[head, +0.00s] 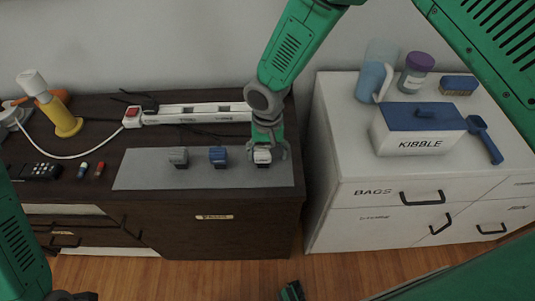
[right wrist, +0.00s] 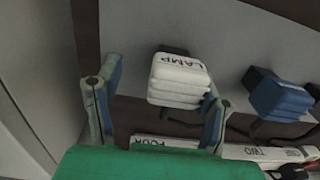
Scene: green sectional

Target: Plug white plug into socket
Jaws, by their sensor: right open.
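The white plug (head: 262,157), marked LAMP, stands at the right end of a grey mat (head: 145,172) on the dark cabinet. It also shows in the right wrist view (right wrist: 180,80). My right gripper (head: 268,147) is open and low over the white plug, its fingers on either side. In the right wrist view the plug lies in the gap between the fingers; contact cannot be told. The socket strip (head: 190,113), white with a red switch, lies behind the mat. Its lettering partly shows in the right wrist view (right wrist: 262,153).
A white cabinet (head: 345,140) with a kibble box (head: 420,140) stands at right.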

